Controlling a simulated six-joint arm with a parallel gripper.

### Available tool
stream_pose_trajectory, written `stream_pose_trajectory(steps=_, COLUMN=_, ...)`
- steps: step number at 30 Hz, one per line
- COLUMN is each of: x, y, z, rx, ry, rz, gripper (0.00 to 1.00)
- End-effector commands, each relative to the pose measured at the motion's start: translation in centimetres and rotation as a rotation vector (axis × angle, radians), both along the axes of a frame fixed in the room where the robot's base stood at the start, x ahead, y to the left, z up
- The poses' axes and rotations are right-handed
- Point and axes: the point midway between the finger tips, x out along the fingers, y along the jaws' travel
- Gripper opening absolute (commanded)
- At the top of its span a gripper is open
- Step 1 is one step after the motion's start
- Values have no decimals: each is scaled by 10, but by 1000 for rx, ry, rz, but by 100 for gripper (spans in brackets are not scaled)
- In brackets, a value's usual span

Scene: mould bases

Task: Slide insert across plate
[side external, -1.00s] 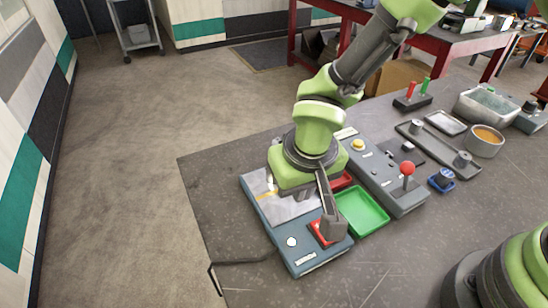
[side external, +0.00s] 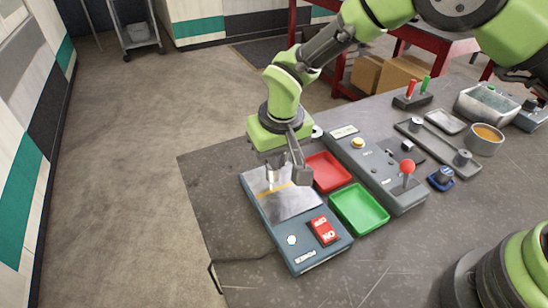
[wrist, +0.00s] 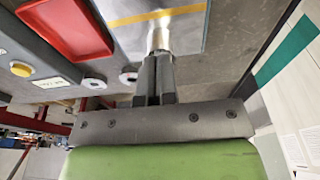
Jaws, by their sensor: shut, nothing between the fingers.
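The plate (side external: 296,207) is a shiny metal sheet with an orange line across it, set on a blue-grey base; it also shows in the wrist view (wrist: 188,35). The insert appears to be a small bright metal cylinder (side external: 269,176), upright on the plate near the orange line. In the wrist view the insert (wrist: 158,38) sits just beyond my fingertips. My gripper (side external: 299,178) is low over the far part of the plate, pointing down. Its fingers (wrist: 155,66) are shut together with nothing between them. I cannot tell whether they touch the insert.
A red tray (side external: 328,172) and a green tray (side external: 360,209) lie right of the base. A red switch (side external: 322,231) and a white button (side external: 292,240) are on its near end. A grey control box (side external: 374,168) with a red-knobbed lever (side external: 407,168) stands beyond the trays.

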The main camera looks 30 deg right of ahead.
Motion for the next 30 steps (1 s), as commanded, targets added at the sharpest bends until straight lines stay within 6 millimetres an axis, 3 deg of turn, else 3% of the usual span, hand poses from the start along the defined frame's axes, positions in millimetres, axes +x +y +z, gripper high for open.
stream_pose_trajectory(steps=3, x=10, y=0, z=-1, rx=0, ry=0, rz=-1, gripper=0)
stream_pose_trajectory(steps=9, x=8, y=0, z=-16, rx=-1, ry=2, rz=2, gripper=0)
stream_pose_trajectory(steps=20, x=6, y=-1, z=-19, rx=-4, ry=4, rz=3, gripper=0)
stream_pose_trajectory(steps=30, x=-36, y=-1, z=-19, rx=-7, ry=12, rz=1, gripper=0)
